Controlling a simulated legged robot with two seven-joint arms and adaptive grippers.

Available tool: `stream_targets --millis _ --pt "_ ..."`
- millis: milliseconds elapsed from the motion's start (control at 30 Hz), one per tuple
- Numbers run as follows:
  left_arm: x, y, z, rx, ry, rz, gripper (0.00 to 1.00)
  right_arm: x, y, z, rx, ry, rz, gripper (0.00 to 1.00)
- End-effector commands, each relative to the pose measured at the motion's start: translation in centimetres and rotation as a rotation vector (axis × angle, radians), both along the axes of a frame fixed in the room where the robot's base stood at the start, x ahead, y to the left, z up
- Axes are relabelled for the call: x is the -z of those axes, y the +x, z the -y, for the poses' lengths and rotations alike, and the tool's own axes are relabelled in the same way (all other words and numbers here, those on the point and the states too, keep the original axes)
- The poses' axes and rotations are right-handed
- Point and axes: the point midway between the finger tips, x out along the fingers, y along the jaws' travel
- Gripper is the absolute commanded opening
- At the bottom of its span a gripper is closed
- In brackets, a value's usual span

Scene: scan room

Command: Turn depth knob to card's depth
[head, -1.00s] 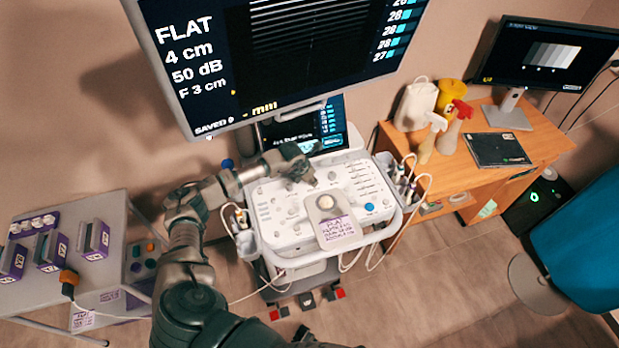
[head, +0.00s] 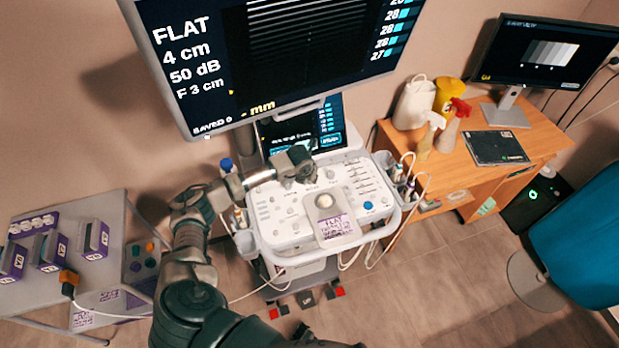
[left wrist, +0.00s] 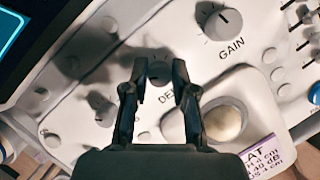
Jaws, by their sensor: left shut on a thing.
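The white console panel (head: 285,235) carries several knobs. In the left wrist view, my left gripper (left wrist: 160,78) has its fingers on either side of a grey knob (left wrist: 158,66) whose label begins "DE"; the rest is hidden. The gripper is shut on this depth knob. In the head view the gripper (head: 307,176) is over the upper part of the panel and hides the knob. The card (head: 338,226) reads "FLAT" and its smaller lines are blurred; its corner shows in the left wrist view (left wrist: 262,152). The large screen (head: 190,75) reads "FLAT", "4 cm", "50 dB", "F 3 cm". My right gripper is not seen.
The GAIN knob (left wrist: 223,22) is up and right of the depth knob in the left wrist view. A trackball (left wrist: 222,122) lies below right. A small touchscreen (head: 315,128) stands behind the panel. Probes hang in holders at both console sides.

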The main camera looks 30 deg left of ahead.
Motion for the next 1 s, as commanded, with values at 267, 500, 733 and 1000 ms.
stream_targets --millis 267,500,733,1000 --pt "-0.5 0.3 -0.2 -0.003 0.003 0.011 0.51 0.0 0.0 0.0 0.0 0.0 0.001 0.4" --pt "-0.2 0.1 -0.1 0.0 0.002 0.004 0.51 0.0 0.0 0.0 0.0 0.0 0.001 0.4" --pt "-1.7 -0.4 0.0 0.002 0.001 0.005 0.51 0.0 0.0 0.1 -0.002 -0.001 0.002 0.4" --pt "-7.2 -2.6 0.3 0.001 0.001 0.008 0.51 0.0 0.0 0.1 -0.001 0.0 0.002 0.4"
